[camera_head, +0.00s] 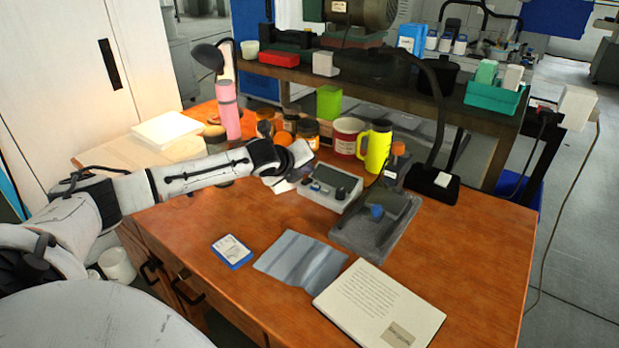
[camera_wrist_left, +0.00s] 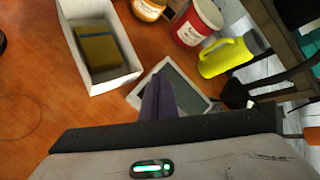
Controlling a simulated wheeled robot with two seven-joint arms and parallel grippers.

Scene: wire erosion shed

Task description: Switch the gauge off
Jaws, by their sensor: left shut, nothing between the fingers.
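The gauge (camera_head: 325,192) is a pale grey box with a dark display, a dark knob and small blue controls on its front. It stands on the wooden table, left of a grey stand. In the left wrist view the gauge (camera_wrist_left: 199,100) shows its screen partly behind my fingers; its knob and front controls are hidden there. My left gripper (camera_head: 292,168) is just left of the gauge in the head view. In the left wrist view its dark fingers (camera_wrist_left: 158,96) are together and empty, overlapping the gauge's near side. I cannot tell whether they touch it.
An open white box (camera_wrist_left: 75,42) holds a yellowish block. The front holds a booklet (camera_head: 375,305) and a grey cloth (camera_head: 300,262).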

